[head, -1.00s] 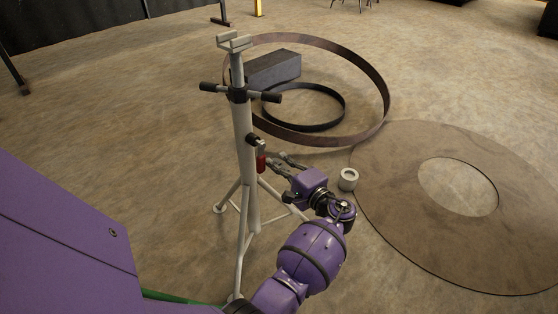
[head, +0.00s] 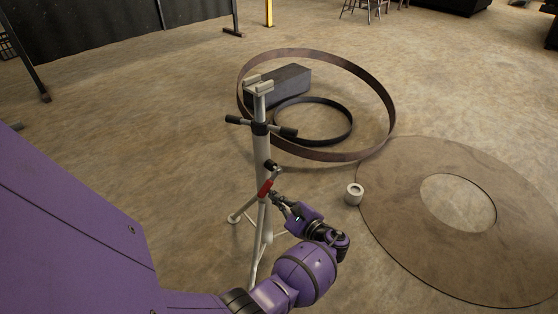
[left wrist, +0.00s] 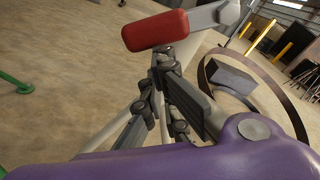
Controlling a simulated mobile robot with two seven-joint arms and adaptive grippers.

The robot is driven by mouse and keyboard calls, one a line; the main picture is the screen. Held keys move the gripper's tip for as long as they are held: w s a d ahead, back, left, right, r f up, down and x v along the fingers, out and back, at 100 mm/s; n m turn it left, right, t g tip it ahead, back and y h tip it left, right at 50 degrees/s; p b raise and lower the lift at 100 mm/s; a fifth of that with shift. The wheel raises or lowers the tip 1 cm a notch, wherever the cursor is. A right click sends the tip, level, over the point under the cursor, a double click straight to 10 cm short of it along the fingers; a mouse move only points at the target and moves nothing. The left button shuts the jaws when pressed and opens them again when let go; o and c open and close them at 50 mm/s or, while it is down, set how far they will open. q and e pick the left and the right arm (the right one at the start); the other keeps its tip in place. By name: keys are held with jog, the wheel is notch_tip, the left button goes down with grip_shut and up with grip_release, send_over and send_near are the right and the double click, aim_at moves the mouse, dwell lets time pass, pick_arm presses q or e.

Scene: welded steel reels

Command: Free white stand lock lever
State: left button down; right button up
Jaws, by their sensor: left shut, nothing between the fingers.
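The white stand (head: 262,150) stands upright on its tripod legs left of my arm in the head view. Its lock lever, with a red handle (head: 266,187) and a grey arm, slants down to the left across the tube, below a black knob (head: 270,164). My left gripper (head: 278,199) is shut and empty, just below and right of the handle. In the left wrist view the red handle (left wrist: 155,31) lies across the top, just beyond the gripper fingertips (left wrist: 165,62); I cannot tell whether they touch. My right gripper is not in view.
A black-gripped crossbar (head: 284,132) juts from the stand's upper part. Behind are a large upright-edged steel ring (head: 385,95), a smaller dark ring (head: 350,128) and a grey block (head: 290,82). A small white cylinder (head: 354,194) and a flat steel disc (head: 400,230) lie right.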

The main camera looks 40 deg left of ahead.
aim_at(262, 196)
pick_arm(q)
jog(key=s+r+m+p, duration=0.1)
jog(key=p, duration=0.1)
jog(key=s+r+m+p, duration=0.1)
jog(key=m+p, duration=0.1)
jog(key=s+r+m+g+p, duration=0.1)
jog(key=m+p, duration=0.1)
jog(key=shift+s+a+r+p, duration=0.1)
jog(key=shift+s+a+p, duration=0.05)
jog(key=shift+s+p, duration=0.25)
jog(key=shift+s+r+m+p, duration=0.2)
jog(key=shift+m+p, duration=0.3)
jog(key=shift+m, duration=0.2)
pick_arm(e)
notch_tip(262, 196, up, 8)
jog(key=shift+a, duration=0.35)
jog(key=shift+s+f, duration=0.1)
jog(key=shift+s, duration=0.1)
pick_arm(q)
jog(key=shift+a+f, duration=0.1)
